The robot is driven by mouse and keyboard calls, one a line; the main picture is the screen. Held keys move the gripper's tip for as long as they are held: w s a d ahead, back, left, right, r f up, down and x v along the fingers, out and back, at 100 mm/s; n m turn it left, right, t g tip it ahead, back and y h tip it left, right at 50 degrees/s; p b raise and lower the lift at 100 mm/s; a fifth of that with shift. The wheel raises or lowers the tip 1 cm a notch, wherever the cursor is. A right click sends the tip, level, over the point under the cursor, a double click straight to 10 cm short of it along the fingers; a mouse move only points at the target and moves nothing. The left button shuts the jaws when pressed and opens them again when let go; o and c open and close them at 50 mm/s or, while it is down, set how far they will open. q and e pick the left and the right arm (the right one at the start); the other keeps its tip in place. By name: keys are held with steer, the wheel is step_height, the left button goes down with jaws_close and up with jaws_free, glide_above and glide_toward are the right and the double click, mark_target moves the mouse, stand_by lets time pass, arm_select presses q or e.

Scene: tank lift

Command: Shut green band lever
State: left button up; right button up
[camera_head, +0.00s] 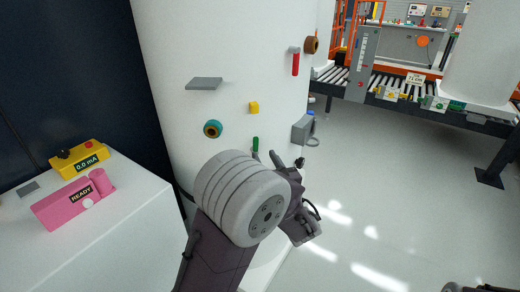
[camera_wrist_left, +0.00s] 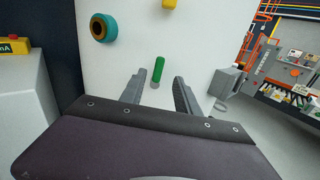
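The green band lever (camera_head: 255,144) is a short green handle standing about upright on the white tank (camera_head: 230,60). In the left wrist view the lever (camera_wrist_left: 158,69) shows between the two finger tips. My left gripper (camera_head: 286,160) is open and empty, pointing at the tank just below and right of the lever in the head view. In the left wrist view its fingers (camera_wrist_left: 159,78) stand apart on either side of the lever. I cannot tell whether they touch it. Dark parts at the bottom right corner of the head view may be my right arm; its fingers cannot be made out.
A white cabinet (camera_head: 110,250) stands left. Open floor lies right.

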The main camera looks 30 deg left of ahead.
mark_target(257, 144)
arm_select(q)
steer(key=x, duration=0.7)
steer(key=shift+a+f, duration=0.1)
jaws_close()
